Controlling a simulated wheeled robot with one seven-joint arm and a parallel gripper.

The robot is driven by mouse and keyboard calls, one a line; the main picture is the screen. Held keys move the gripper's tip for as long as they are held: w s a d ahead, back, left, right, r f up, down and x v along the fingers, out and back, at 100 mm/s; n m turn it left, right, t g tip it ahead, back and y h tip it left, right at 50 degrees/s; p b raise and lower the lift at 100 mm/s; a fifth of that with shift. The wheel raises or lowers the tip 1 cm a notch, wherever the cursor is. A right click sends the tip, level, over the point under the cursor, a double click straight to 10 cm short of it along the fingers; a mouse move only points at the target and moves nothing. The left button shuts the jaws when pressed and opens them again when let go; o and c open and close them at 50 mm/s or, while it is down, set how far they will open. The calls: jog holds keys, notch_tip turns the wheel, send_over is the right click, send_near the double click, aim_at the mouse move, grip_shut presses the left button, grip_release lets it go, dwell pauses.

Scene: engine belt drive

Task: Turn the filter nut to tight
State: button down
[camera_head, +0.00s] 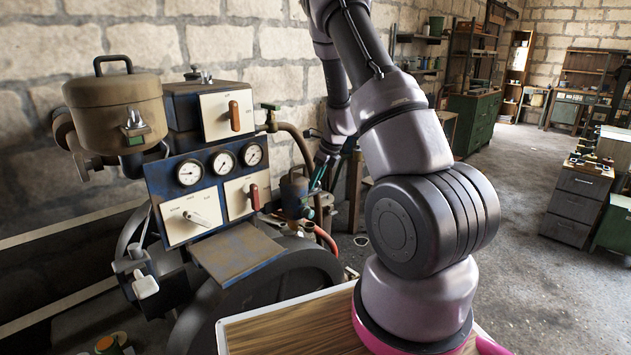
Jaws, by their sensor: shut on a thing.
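The engine's belt drive unit stands at the left with a blue gauge panel (165,180). A dark canister (294,190), which looks like the filter, sits just right of the panel. My gripper (314,187) reaches down from above, close to the canister's right side. It is small and dark in this view, with its fingers close together. The filter nut is not clearly seen; the fingers and the canister hide that spot. I cannot tell the nut's angle.
Three round gauges (221,163) and an orange-handled lever (234,115) are on the unit. A red lever (254,196) and a white lever (198,218) sit lower. A curved pipe (298,140) runs near my gripper. Open floor (540,240) lies at the right.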

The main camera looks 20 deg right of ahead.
jog(key=shift+m+t+h, duration=0.3)
jog(key=shift+m, duration=0.6)
jog(key=c, duration=0.7)
grip_release()
jog(key=shift+a, duration=0.1)
